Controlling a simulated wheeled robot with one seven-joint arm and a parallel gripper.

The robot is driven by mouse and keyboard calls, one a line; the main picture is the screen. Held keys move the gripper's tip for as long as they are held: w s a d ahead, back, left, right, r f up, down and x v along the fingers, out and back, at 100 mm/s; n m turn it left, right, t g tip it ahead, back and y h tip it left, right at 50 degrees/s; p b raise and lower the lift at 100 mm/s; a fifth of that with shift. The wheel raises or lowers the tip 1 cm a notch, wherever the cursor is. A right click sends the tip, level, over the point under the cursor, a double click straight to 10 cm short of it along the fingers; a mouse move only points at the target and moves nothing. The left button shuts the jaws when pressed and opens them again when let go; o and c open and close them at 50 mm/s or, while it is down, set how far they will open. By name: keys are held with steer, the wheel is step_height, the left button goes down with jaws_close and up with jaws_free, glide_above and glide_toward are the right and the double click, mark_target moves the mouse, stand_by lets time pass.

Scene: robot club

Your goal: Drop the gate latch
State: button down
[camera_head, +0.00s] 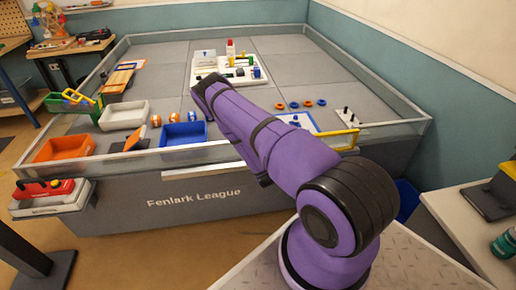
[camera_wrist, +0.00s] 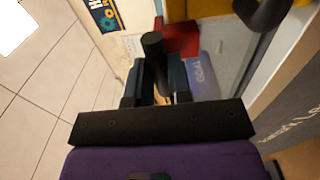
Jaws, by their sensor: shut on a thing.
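In the wrist view my gripper (camera_wrist: 160,78) has its two dark fingers close together around a black round handle (camera_wrist: 152,44), which appears to be the gate latch's handle.
The walled grey field (camera_head: 290,50) carries a white board (camera_head: 200,72) with coloured parts. Orange (camera_head: 65,149), white (camera_head: 122,116) and blue (camera_head: 183,135) bins stand near its front left. A red and grey unit (camera_head: 45,194) sits outside the front left corner. A side table (camera_head: 462,205) stands at right.

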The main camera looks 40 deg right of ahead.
stand_by(0.3)
steer(key=c, duration=1.1)
jaws_free()
steer(key=shift+d+f, duration=0.1)
steer(key=shift+o, duration=0.2)
steer(key=v, duration=1)
steer(key=shift+s+a, duration=0.25)
